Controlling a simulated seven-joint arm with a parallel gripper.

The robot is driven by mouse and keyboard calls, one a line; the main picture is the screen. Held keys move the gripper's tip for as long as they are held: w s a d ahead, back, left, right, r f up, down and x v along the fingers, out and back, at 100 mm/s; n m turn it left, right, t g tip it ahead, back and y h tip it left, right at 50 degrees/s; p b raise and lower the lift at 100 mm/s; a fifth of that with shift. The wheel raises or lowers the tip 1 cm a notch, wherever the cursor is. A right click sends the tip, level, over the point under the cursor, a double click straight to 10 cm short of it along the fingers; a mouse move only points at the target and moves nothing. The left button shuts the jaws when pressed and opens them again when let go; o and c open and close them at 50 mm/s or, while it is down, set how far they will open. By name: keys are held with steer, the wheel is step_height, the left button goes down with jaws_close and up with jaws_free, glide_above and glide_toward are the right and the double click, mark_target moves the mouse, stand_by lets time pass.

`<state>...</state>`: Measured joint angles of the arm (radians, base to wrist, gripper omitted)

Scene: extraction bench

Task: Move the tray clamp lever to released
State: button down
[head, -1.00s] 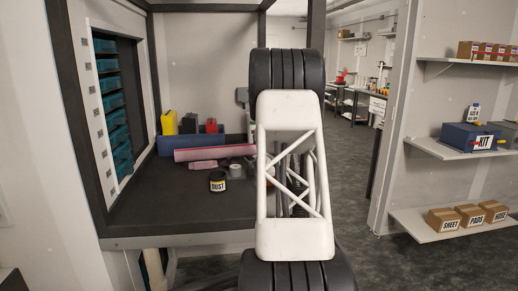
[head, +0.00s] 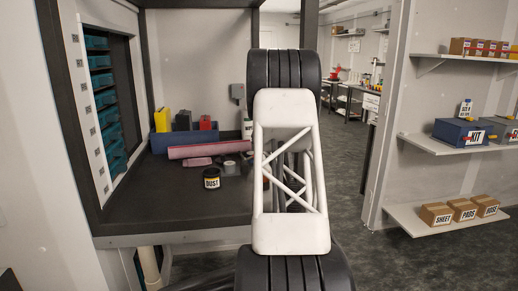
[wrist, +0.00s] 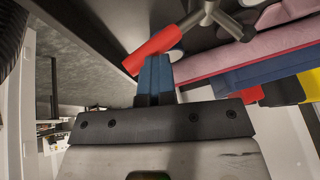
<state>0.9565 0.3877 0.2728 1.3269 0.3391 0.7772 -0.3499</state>
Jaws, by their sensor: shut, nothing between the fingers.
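The clamp lever shows in the wrist view as a red handle (wrist: 153,50) on a grey metal arm with a branching end (wrist: 207,14). My gripper (wrist: 157,62) has its blue fingers together, with no gap seen between them. The fingertips are right beside the red handle's lower side; I cannot tell whether they touch it. The handle is not between the fingers. In the head view my white arm link hides the lever and my gripper. The tray cannot be made out.
The bench's front left is clear. Shelves with boxes stand right.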

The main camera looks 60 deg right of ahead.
steer(key=shift+s+f, duration=0.15)
steer(key=v, duration=0.8)
stand_by(0.4)
steer(key=shift+w, duration=0.25)
stand_by(0.3)
